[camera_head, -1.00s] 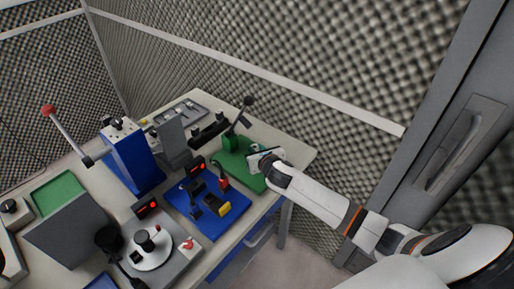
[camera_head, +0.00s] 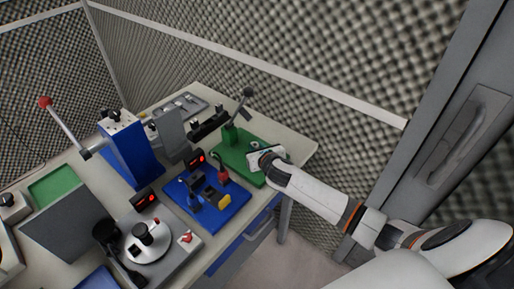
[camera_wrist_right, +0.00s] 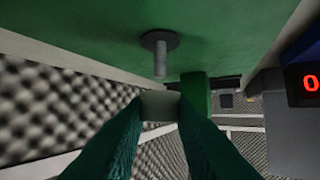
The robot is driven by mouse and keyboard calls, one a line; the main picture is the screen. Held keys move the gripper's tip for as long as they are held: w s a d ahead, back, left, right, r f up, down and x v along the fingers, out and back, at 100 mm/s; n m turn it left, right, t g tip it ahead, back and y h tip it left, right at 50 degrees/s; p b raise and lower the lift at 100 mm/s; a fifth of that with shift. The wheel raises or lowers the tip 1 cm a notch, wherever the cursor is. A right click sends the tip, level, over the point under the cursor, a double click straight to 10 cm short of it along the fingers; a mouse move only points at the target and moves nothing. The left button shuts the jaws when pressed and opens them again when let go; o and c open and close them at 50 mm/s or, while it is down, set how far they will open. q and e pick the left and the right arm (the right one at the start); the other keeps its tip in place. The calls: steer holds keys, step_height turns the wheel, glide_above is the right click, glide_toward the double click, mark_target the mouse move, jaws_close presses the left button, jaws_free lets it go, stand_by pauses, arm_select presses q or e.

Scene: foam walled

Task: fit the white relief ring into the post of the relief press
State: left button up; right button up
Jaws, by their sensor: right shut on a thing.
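The green relief press (camera_head: 236,159) stands near the right end of the table, with a dark lever rising from it. In the right wrist view its green base (camera_wrist_right: 90,25) fills the top, and a grey metal post (camera_wrist_right: 160,58) sticks out from a round flange. My right gripper (camera_wrist_right: 160,106) is shut on a small whitish piece, likely the white relief ring (camera_wrist_right: 160,104), seen edge-on between the green fingertips. The ring looks apart from the post, close to its free end. In the head view my right gripper (camera_head: 264,160) is over the press base and hides the post. My left gripper is not in view.
A blue fixture (camera_head: 207,205) with a red display stands left of the press. A tall blue press (camera_head: 131,155) with a red-knobbed lever and a grey turntable device (camera_head: 148,240) are farther left. Foam walls stand behind. Bare table (camera_head: 295,146) shows right of the press.

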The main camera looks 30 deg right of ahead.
steer(key=shift+p, duration=0.85)
stand_by(1.0)
steer(key=shift+f+b, duration=1.45)
steer(key=shift+f, duration=0.6)
steer(key=o, duration=1)
steer(key=v, duration=1.2)
steer(key=shift+a, duration=0.15)
